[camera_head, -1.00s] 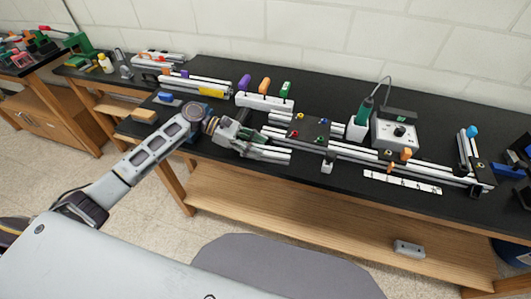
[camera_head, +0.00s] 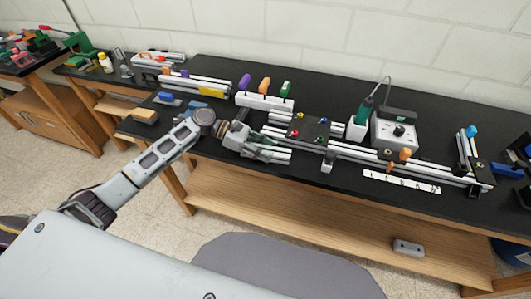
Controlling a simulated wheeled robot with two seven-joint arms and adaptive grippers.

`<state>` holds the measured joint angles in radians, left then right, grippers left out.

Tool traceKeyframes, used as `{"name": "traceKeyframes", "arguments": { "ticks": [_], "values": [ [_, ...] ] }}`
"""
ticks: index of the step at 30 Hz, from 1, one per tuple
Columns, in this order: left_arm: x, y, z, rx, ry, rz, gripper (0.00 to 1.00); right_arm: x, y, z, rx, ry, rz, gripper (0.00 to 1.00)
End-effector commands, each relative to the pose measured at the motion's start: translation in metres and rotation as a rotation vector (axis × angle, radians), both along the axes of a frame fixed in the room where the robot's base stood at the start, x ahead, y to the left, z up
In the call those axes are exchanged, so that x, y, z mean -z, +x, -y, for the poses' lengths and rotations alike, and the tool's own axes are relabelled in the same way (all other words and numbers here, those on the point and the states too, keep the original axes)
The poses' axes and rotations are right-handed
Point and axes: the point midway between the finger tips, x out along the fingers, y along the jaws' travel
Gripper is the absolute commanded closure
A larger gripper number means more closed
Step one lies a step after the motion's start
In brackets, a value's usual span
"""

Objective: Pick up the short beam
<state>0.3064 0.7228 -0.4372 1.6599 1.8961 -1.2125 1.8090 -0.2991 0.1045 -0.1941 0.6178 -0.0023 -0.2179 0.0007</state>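My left gripper (camera_head: 262,147) is over the black bench, at the left end of a group of silver extrusion beams (camera_head: 360,154). Its fingers point right and overlap pale beam ends there. At this size I cannot tell whether they are open or shut, or touching a beam. Shorter silver beam pieces (camera_head: 280,117) lie just above and right of the gripper, running to a black plate (camera_head: 309,128) with coloured knobs. I cannot tell for sure which piece is the short beam. My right gripper is not in view.
A white holder (camera_head: 264,102) with purple, orange and green handles stands behind the gripper. A grey control box (camera_head: 394,130) and a green-handled tool (camera_head: 360,122) stand right of the plate. A white marked strip (camera_head: 402,182) lies near the front edge. The bench's back right is clear.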

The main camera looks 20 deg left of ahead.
Motion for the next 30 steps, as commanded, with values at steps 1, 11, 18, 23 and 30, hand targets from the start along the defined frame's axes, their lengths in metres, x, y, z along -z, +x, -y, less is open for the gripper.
{"name": "traceKeyframes", "arguments": {
  "ticks": [1,11,18,23,30],
  "values": [
    [0.000,0.000,0.000,0.000,0.000,0.000,0.83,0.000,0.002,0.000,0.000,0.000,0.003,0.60],
    [-0.001,0.000,0.000,0.000,-0.001,0.001,0.96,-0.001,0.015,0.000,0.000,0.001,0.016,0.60],
    [-0.009,0.000,0.000,0.000,-0.001,0.002,0.96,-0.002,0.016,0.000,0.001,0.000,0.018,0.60],
    [-0.025,0.000,0.000,0.002,-0.001,0.004,0.96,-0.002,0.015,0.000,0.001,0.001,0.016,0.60],
    [-0.065,0.000,0.000,0.001,0.000,0.005,0.96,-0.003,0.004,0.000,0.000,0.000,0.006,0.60]
  ]
}}
